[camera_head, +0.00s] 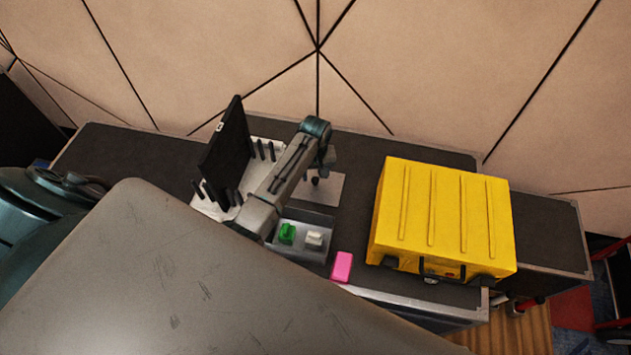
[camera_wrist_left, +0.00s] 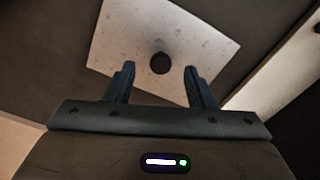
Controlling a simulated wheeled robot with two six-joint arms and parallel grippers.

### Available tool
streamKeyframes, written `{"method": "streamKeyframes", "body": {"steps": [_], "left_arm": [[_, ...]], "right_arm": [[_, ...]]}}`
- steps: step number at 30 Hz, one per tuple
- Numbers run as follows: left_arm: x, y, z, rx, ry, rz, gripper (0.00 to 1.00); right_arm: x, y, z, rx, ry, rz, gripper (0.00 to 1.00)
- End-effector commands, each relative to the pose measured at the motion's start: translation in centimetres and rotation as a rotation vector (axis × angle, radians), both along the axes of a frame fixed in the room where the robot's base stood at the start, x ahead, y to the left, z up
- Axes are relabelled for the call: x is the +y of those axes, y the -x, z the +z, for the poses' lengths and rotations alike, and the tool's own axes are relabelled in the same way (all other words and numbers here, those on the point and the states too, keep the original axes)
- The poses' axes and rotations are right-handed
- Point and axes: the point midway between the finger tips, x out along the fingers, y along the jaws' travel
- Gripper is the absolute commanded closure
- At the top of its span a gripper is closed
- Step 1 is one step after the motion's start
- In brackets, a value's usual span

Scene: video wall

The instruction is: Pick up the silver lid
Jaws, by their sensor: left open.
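The silver lid (camera_head: 328,190) is a flat, pale square plate with a dark round knob, lying on the dark table (camera_head: 365,160). My left gripper (camera_head: 320,170) is over the lid at its knob, pointing down. In the left wrist view the lid (camera_wrist_left: 122,50) lies beyond the open fingers (camera_wrist_left: 160,75), with the knob (camera_wrist_left: 160,63) centred between the fingertips. The fingers are apart from each other with a gap on each side of the knob. I cannot tell how far above the plate they are. My right gripper is not in view.
A grey metal box (camera_head: 284,254) holding green (camera_head: 287,233) and white (camera_head: 314,238) items is in front of the lid. A pink block (camera_head: 342,266) is beside it. A yellow case (camera_head: 445,215) stands to the right. A black panel in a white rack (camera_head: 213,207) is left.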

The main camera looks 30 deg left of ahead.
Motion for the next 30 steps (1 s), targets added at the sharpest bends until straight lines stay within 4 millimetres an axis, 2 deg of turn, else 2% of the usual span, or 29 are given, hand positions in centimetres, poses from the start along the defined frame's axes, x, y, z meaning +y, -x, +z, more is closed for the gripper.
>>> {"method": "streamKeyframes", "body": {"steps": [4, 13, 14, 21, 30], "left_arm": [[0.0, 0.0, -1.6, 0.001, 0.000, 0.000, 0.51], [0.0, 0.0, -2.1, -0.001, -0.001, 0.000, 0.51], [0.0, 0.0, -2.1, -0.001, -0.001, 0.000, 0.55], [0.0, 0.0, -2.1, -0.001, -0.001, 0.000, 1.00], [0.0, 0.0, -1.9, -0.001, 0.000, 0.000, 1.00]], "right_arm": [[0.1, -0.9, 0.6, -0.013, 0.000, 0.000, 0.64], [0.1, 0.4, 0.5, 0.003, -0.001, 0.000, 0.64], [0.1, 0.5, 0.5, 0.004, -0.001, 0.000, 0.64], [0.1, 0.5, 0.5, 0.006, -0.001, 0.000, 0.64], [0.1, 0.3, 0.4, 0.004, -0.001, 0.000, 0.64]]}}
